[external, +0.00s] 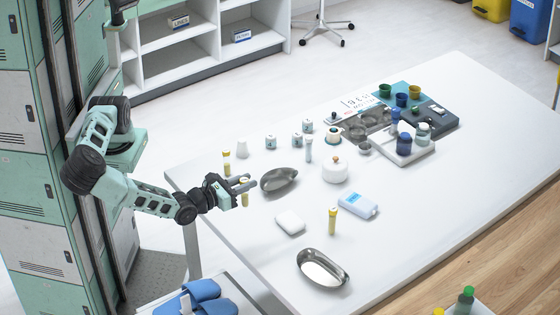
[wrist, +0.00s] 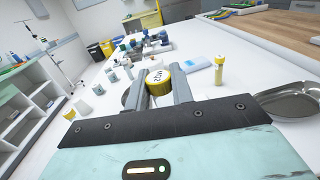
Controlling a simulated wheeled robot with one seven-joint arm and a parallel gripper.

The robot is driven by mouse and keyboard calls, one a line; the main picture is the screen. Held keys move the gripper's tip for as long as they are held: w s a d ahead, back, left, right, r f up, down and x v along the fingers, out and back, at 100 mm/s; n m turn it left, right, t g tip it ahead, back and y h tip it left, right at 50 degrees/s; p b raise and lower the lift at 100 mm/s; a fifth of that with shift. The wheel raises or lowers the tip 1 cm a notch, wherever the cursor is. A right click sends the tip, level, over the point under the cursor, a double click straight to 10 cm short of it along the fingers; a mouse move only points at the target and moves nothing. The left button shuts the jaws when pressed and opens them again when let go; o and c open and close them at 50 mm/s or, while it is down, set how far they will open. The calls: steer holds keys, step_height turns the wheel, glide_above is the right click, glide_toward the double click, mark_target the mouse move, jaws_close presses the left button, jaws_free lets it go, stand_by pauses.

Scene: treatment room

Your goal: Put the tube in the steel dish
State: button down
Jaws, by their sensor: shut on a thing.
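My gripper (external: 241,185) is over the near left part of the white table, shut on a yellow-capped tube (external: 245,199). In the wrist view the tube's marked cap (wrist: 159,81) shows between my two fingers (wrist: 162,84); its lower part is hidden. I cannot tell whether its base touches the table. One steel kidney dish (external: 279,180) lies just right of my gripper. Another steel kidney dish (external: 323,268) lies nearer the front edge, empty, and shows at the right of the wrist view (wrist: 285,103).
Other yellow-capped tubes stand left of the near dish (external: 226,162) and by the front dish (external: 332,221). A white soap-like block (external: 290,223), a blue-white pack (external: 358,205) and a lidded white pot (external: 335,171) stand nearby. Bottles and cups crowd the far end.

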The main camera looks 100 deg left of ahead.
steer(key=w+d+r+m+t+h+p, duration=0.1)
steer(key=w+d+m+h+p, duration=0.15)
steer(key=w+d, duration=0.4)
steer(key=w+d+m+t+h+p, duration=0.2)
steer(key=w+d+h, duration=0.2)
steer(key=w, duration=0.6)
steer(key=w+d+r+m+t+h+p, duration=0.1)
steer(key=w+d+m+h+p, duration=0.15)
steer(key=w+d, duration=0.4)
steer(key=f+b, duration=0.3)
steer(key=w+a+f+b, duration=0.1)
steer(key=f+b, duration=0.1)
steer(key=f, duration=0.2)
steer(key=f+b, duration=0.3)
steer(key=f, duration=0.1)
steer(key=shift+w+a+b, duration=0.2)
steer(key=shift+a+b, duration=0.15)
steer(key=c, duration=1.1)
jaws_free()
steer(key=shift+r, duration=0.1)
